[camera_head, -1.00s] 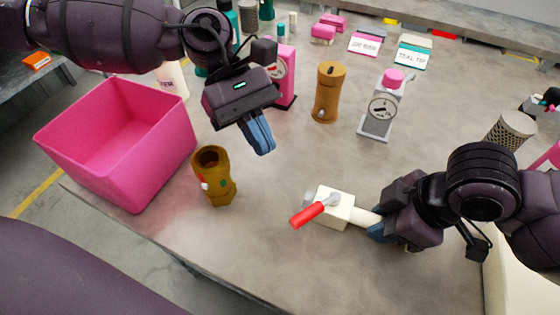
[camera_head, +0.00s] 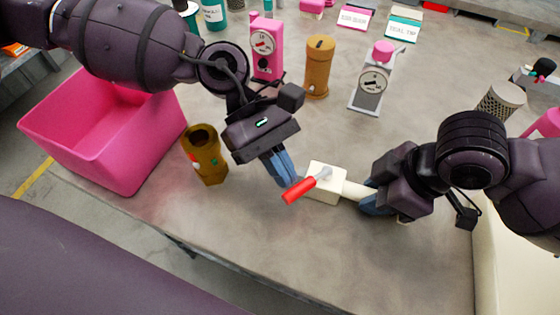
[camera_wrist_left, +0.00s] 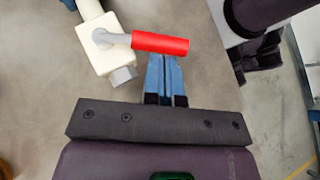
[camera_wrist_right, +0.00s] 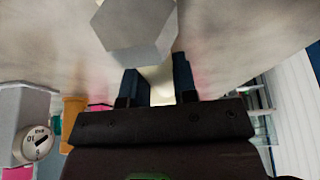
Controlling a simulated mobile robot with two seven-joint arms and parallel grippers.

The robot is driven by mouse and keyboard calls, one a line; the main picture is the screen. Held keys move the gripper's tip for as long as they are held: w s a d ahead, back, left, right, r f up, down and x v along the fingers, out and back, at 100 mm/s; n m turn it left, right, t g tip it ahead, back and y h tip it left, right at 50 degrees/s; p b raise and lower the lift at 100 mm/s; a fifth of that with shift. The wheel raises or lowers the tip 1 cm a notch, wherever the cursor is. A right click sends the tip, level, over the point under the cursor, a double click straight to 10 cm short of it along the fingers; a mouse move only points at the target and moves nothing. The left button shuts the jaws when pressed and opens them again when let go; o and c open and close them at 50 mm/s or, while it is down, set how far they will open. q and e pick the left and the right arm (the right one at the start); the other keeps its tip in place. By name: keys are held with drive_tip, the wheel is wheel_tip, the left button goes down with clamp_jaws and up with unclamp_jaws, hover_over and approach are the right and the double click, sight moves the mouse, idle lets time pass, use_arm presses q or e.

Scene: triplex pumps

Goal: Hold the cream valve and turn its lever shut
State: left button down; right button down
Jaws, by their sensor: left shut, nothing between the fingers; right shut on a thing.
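The cream valve (camera_head: 322,184) is a cream block with a cream pipe end and a grey stem. Its red lever (camera_head: 299,190) points down and left in the head view. My right gripper (camera_head: 366,197) is shut on the valve's pipe end at the right. My left gripper (camera_head: 291,182) is shut and empty, its fingertips close to the red lever. In the left wrist view the lever (camera_wrist_left: 160,42) lies across just beyond the fingertips (camera_wrist_left: 166,62); I cannot tell whether they touch. In the right wrist view a grey hexagonal end (camera_wrist_right: 137,30) hides most of the valve.
A pink bin (camera_head: 100,130) and an upright brown pipe piece (camera_head: 205,155) stand at the left. A pink gauge unit (camera_head: 267,48), an orange cylinder (camera_head: 318,68) and a grey gauge unit (camera_head: 372,80) stand behind the valve. The table front is clear.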

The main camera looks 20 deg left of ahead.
use_arm(q)
drive_tip(key=shift+s+d+n+t+h, duration=0.2)
drive_tip(key=shift+s+n+t, duration=0.15)
drive_tip(key=shift+n+t, duration=0.2)
drive_tip(key=shift+s+d+n+t+h, duration=0.2)
drive_tip(key=shift+s+n+t, duration=0.1)
drive_tip(key=shift+n+t, duration=0.25)
drive_tip(key=shift+s+d+n, duration=0.3)
drive_tip(key=shift+s+d, duration=0.05)
drive_tip(key=shift+d, duration=0.05)
drive_tip(key=shift+a, duration=0.1)
